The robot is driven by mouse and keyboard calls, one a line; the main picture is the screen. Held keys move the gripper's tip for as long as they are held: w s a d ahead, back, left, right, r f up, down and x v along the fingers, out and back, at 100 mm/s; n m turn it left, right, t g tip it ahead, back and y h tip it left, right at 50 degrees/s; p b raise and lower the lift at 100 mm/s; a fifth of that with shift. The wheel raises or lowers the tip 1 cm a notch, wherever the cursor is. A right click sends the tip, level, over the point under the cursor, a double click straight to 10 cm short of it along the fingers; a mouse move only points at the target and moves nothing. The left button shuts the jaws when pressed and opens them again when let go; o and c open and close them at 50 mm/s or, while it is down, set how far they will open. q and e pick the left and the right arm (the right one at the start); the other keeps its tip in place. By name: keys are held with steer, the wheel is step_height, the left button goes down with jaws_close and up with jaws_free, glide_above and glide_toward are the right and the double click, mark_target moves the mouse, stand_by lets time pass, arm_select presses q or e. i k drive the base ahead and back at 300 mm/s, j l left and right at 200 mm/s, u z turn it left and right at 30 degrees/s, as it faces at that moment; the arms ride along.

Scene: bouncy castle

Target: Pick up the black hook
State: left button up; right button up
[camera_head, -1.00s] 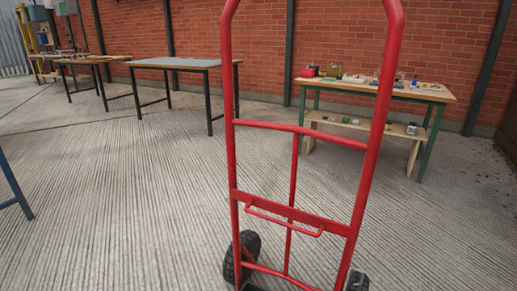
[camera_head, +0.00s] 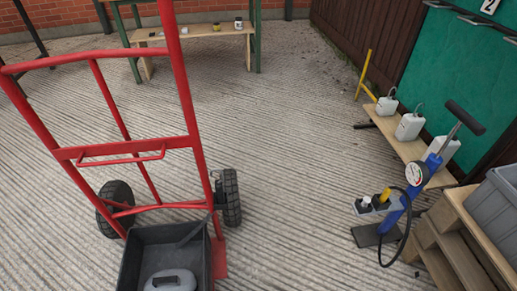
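I cannot make out a black hook for certain in the head view. A black open tray (camera_head: 133,262) sits at the foot of the red hand truck (camera_head: 180,85). In the tray lies a grey rounded object with a dark handle (camera_head: 171,281), cut off by the bottom edge. A thin dark piece (camera_head: 192,234) lies at the tray's back right corner; its shape is too small to tell. Neither of my grippers is in view.
A blue floor pump (camera_head: 408,195) with a gauge stands at the right, beside wooden steps (camera_head: 447,240) and a grey crate (camera_head: 497,205). White canisters (camera_head: 410,126) stand on a low plank bench. A workbench shelf (camera_head: 190,40) is behind. The middle floor is clear.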

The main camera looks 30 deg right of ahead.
mark_target(219, 186)
steer(key=z, duration=0.5)
steer(key=i+l+u, duration=0.1)
steer(key=l+u, duration=1.4)
steer(key=k+l, duration=0.05)
steer(key=l, duration=0.05)
